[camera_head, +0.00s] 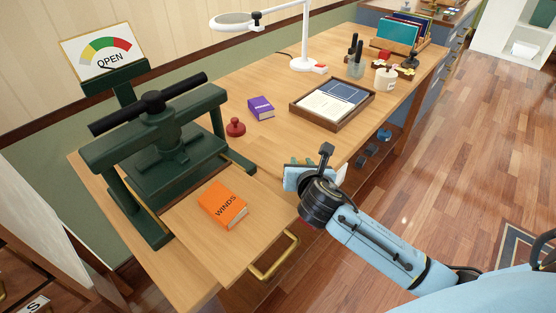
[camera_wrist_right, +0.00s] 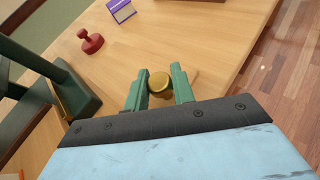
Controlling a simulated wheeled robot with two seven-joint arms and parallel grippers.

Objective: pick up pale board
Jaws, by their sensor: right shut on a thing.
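My right gripper (camera_head: 301,163) is low over the near right edge of the desk. In the right wrist view its green fingers (camera_wrist_right: 159,76) stand on both sides of a round brass knob (camera_wrist_right: 159,86), shut on it. The knob appears to belong to the pale board. I cannot tell whether the board is touching the desk. My left gripper is not in view.
A green press (camera_head: 165,165) stands left, with an orange book (camera_head: 223,205) on the wooden slab before it and a brass handle (camera_head: 273,259) in front. A red stamp (camera_head: 235,127), purple box (camera_head: 261,108) and framed tray (camera_head: 332,103) lie behind. A lamp (camera_head: 303,62) stands farther back.

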